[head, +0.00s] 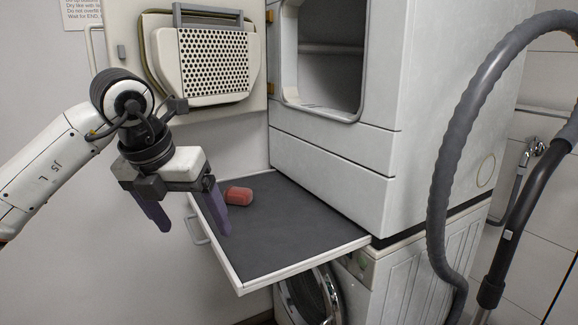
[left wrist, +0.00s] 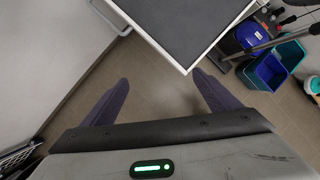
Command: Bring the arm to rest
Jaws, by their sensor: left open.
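My left gripper (head: 184,216) is open and empty, with its two purple fingers pointing down. In the head view it is at the left edge of the pull-out shelf (head: 290,232), with one finger in front of the shelf's surface and the other out to its left. In the left wrist view the open fingers (left wrist: 162,98) have only floor between them. My right gripper is not in view.
A washer (head: 375,290) is below. A grey hose (head: 445,170) stands at right. Buckets (left wrist: 265,70) are on the floor.

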